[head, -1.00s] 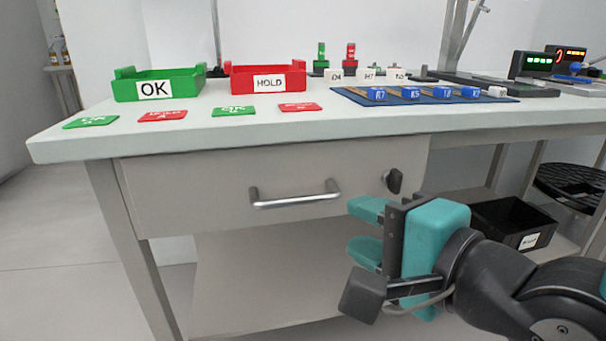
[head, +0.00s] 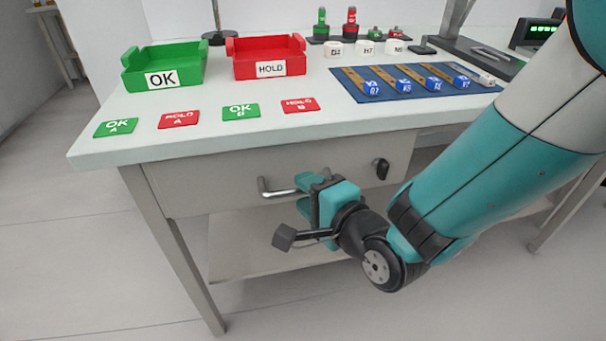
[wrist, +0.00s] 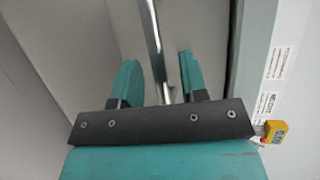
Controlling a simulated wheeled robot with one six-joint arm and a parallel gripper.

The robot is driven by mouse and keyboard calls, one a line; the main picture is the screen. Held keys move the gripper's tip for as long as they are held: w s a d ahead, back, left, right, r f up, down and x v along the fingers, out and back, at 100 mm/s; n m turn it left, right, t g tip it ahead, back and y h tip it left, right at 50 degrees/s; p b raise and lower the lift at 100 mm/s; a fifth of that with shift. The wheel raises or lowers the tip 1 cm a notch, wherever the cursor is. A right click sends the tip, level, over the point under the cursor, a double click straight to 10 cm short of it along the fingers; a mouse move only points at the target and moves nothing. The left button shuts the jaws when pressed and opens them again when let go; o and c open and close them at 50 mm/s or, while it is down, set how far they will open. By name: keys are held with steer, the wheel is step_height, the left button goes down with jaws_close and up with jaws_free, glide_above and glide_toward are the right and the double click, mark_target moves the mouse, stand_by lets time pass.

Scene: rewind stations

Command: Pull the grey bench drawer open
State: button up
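The grey bench drawer (head: 225,170) is under the bench top, its front looking flush with the frame. Its metal bar handle (head: 276,193) shows at the left, with the right part hidden behind my gripper (head: 305,194). A black knob (head: 381,168) sits on the front to the right of the handle. In the wrist view the handle (wrist: 153,40) runs between the two teal fingers of my gripper (wrist: 160,78), with a gap on each side. The fingers are open. I cannot tell how deep the bar lies between them.
The bench top (head: 220,146) is above my gripper. It carries a green OK tray (head: 163,82), a red HOLD tray (head: 267,70), flat cards and a blue mat (head: 400,97) with several blocks. A bench leg (head: 175,250) stands left. Floor in front is clear.

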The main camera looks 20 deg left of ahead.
steer(key=shift+x, duration=0.85)
jaws_close()
steer(key=shift+s, duration=0.1)
